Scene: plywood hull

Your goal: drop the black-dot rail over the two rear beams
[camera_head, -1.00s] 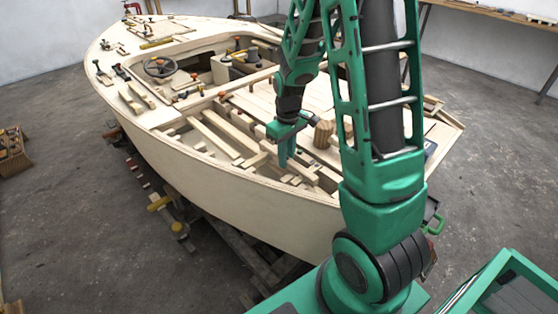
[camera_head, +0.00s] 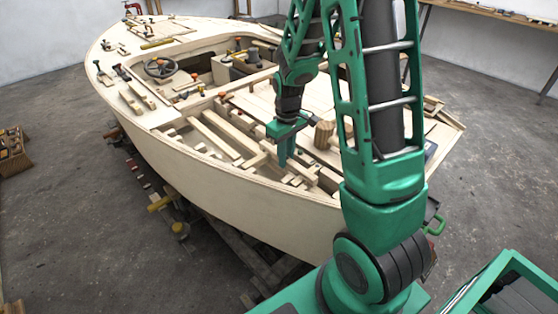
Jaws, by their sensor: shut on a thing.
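My gripper (camera_head: 283,160) points down over the rear part of the open plywood hull. Its green fingers are shut on a pale wooden rail (camera_head: 304,169), which runs slantwise beneath the fingertips. No black dot can be made out on it at this size. Pale beams (camera_head: 222,136) lie inside the hull to the left of my gripper, and more timber crosses below it. I cannot tell which of these are the two rear beams, or whether the rail touches them. The fingers hide part of the rail.
The hull's side (camera_head: 225,180) rises in front of the beams. A round wooden block (camera_head: 324,134) stands just right of my gripper. A steering wheel (camera_head: 159,67) and loose parts sit on the deck further left.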

